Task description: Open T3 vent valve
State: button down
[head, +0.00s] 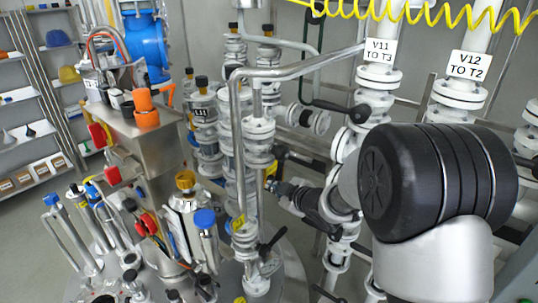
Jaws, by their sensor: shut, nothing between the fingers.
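My arm reaches in from the right, and my gripper (276,185) points left among the white flanged pipes near the middle of the head view. Its fingers are together with nothing seen between them, and the tips are close to a vertical white pipe column (258,150); I cannot tell whether they touch. A black lever valve (272,243) sits low on the piping, below and left of my gripper. Another black lever (336,108) is higher up, near the label "V11 TO T3" (378,50). No label clearly marks the T3 vent valve, so I cannot tell which handle it is.
A "V12 TO T2" label (469,66) hangs at the upper right. A bent grey pipe (237,120) stands left of my gripper. A steel box (150,135) and blue-capped fittings (205,220) crowd the left. Shelves (25,95) are far left. Free room among the pipes is tight.

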jog(key=shift+w+d+f, duration=0.1)
jog(key=shift+w+f, duration=0.2)
jog(key=shift+w, duration=0.3)
dwell(0.5)
